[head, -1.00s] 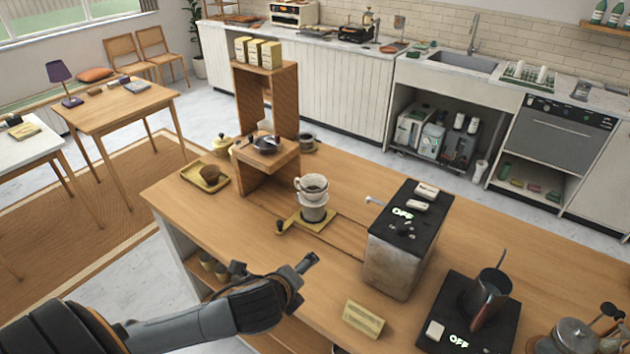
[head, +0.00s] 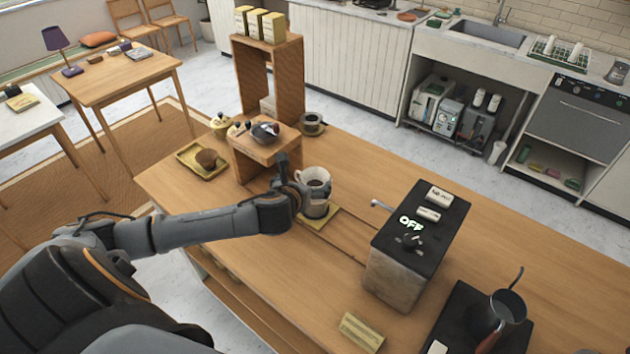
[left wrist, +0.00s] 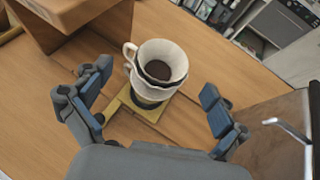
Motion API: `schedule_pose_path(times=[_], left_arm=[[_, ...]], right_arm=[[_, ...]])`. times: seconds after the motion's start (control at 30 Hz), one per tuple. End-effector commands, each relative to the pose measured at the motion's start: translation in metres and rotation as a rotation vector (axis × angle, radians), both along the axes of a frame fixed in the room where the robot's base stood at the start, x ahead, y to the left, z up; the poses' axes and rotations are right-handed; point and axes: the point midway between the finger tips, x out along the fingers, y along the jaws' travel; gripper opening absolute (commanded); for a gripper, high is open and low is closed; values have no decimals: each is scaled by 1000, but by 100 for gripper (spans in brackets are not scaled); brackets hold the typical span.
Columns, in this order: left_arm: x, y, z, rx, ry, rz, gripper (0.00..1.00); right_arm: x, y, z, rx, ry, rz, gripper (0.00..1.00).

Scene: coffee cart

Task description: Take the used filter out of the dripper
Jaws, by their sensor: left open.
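The white dripper (head: 314,178) stands on a server or cup on a small yellow mat (head: 321,219) on the wooden counter. In the left wrist view the dripper (left wrist: 158,84) holds the used filter (left wrist: 163,68), with dark coffee grounds inside. A handle shows on the dripper's left side. My left gripper (head: 287,172) is beside the dripper, to its left in the head view. In the left wrist view its two blue-padded fingers (left wrist: 153,93) are spread wide, with the dripper beyond and between them. It holds nothing. My right gripper is not in view.
A wooden shelf (head: 271,80) with a lower box stands just behind left of the dripper. A coffee machine reading OFF (head: 408,250) stands to the right. A yellow tray (head: 186,163) with a brown cup lies at left. The front counter is mostly clear.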

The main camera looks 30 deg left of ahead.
Motion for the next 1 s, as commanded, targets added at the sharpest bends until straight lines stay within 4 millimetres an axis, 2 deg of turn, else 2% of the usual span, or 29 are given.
schedule_pose_path(times=[0.2,0.3,0.4,0.67,0.93,0.97,1.0], left_arm=[[10,2,-5,-2,1,0,97],[18,2,-9,-4,1,1,97],[28,2,-17,-4,2,2,97],[49,8,-31,0,1,0,97],[50,9,-33,-1,1,-1,97],[50,9,-33,-1,1,-1,93],[50,9,-33,-1,1,-1,85]], right_arm=[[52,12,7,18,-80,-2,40],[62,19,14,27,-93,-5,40],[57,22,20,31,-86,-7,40],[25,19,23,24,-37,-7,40],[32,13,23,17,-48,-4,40],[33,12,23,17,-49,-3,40],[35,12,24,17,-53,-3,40]])
